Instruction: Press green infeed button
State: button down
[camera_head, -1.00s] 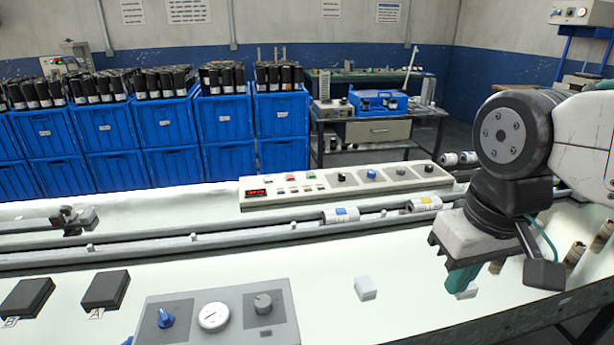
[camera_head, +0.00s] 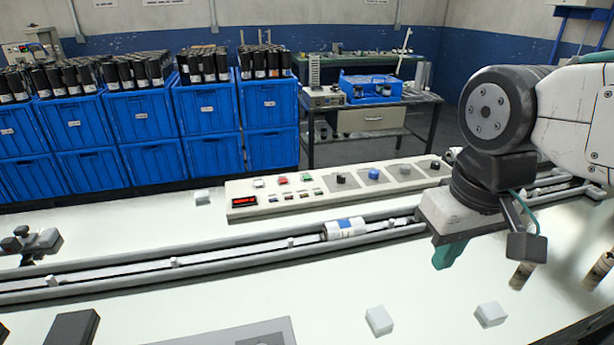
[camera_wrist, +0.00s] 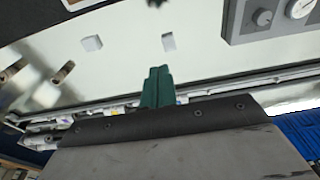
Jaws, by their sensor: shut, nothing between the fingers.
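The pale control panel (camera_head: 328,189) stands behind the conveyor in the head view. On its upper left are a white button (camera_head: 258,182), a red button (camera_head: 282,180) and a green button (camera_head: 306,178). Smaller buttons sit in a row below, too small to read. My gripper (camera_head: 448,256) has green fingers and hangs to the right of the panel, on the near side of the conveyor, apart from the buttons. In the wrist view the fingers (camera_wrist: 157,86) are together and empty. The panel's buttons are not visible there.
The conveyor (camera_head: 190,262) crosses in front of the panel and carries a white roll with a blue band (camera_head: 344,228). White blocks (camera_head: 379,320) (camera_head: 490,314) lie on the near table. A grey gauge panel (camera_wrist: 275,25) shows in the wrist view. Blue crates (camera_head: 140,117) stand behind.

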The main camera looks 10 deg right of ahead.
jog(key=w+d+r+n+h, duration=0.1)
jog(key=w+r+n, duration=0.1)
jog(key=w+n, duration=0.35)
jog(key=w+d+r+n+h, duration=0.1)
jog(key=w+r+n, duration=0.15)
jog(key=w, duration=0.65)
jog(key=n+t+h, duration=0.5)
jog(key=n, duration=2.2)
send_over(305, 178)
notch_tip(305, 178, down, 16)
jog(key=shift+f, duration=0.1)
jog(key=shift+f, duration=4.35)
jog(key=shift+f, duration=0.4)
